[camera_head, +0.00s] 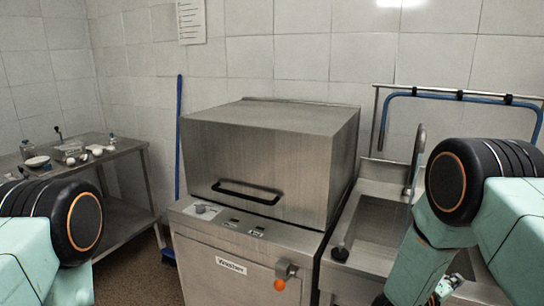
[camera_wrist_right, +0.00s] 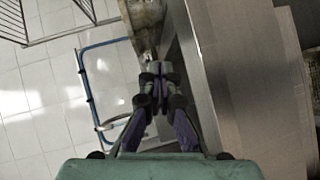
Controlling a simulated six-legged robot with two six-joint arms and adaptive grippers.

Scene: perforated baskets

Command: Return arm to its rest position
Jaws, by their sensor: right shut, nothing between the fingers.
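My right arm comes in from the right of the head view, its black joint beside the tap and its pale green forearm pointing down over the sink (camera_head: 375,225). My right gripper (camera_wrist_right: 158,82) shows clearly in the right wrist view, its dark purple fingers drawn together with nothing between them. In the head view its end is mostly cut off at the lower edge. My left arm shows only its pale green links and black joint at the lower left; the left gripper is out of view.
A steel washer (camera_head: 265,150) with its hood down stands in the middle. A tap (camera_head: 414,160) and blue hose (camera_head: 455,95) are behind the sink. A steel table (camera_head: 115,160) with small items is at the left, and a blue pole (camera_head: 179,135) leans by the wall.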

